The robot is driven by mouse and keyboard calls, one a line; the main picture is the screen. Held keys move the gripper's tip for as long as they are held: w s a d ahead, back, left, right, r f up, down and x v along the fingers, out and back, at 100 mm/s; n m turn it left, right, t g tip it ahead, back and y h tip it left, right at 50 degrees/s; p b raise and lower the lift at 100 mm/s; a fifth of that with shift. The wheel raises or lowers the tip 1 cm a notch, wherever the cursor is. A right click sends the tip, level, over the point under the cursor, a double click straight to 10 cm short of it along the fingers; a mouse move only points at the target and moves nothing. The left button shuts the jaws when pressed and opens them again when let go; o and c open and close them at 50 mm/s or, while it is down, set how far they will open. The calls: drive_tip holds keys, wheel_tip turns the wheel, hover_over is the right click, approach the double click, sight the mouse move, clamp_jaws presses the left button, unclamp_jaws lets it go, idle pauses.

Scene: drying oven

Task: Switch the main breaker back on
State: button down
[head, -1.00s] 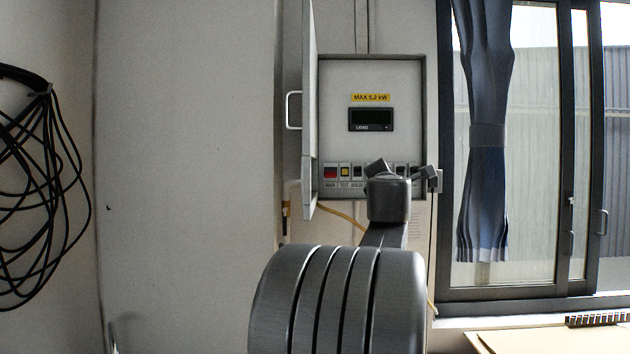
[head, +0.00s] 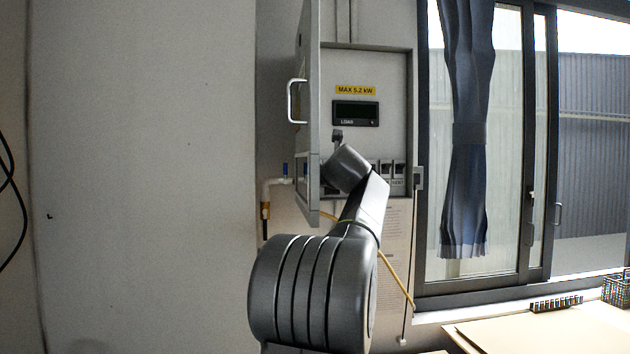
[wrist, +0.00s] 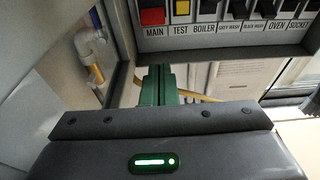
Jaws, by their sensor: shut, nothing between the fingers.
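The breaker panel (head: 392,100) is a grey wall box with its door (head: 309,120) swung open to the left. In the wrist view, the red main breaker (wrist: 152,16) is at the left end of the breaker row, above the label MAIN. Its top is cut off by the frame edge, and I cannot tell its lever position. My arm hides it in the head view. My gripper (wrist: 159,75) has green fingers, shut and empty, below the MAIN and TEST labels and apart from the main breaker in the picture.
The yellow test breaker (wrist: 181,10) is right beside the main one, with several dark-and-white breakers further right. A dark LOAD display (head: 356,113) is above the row. A pipe with a valve (wrist: 89,50) is left of the panel. A yellow cable (head: 398,281) hangs below.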

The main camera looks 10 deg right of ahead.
drive_tip(key=w+p, duration=0.4)
drive_tip(key=w, duration=0.7)
drive_tip(key=shift+f, duration=0.25)
drive_tip(key=shift+s+r+p, duration=0.15)
drive_tip(key=shift+r+p, duration=0.05)
drive_tip(key=shift+p, duration=0.15)
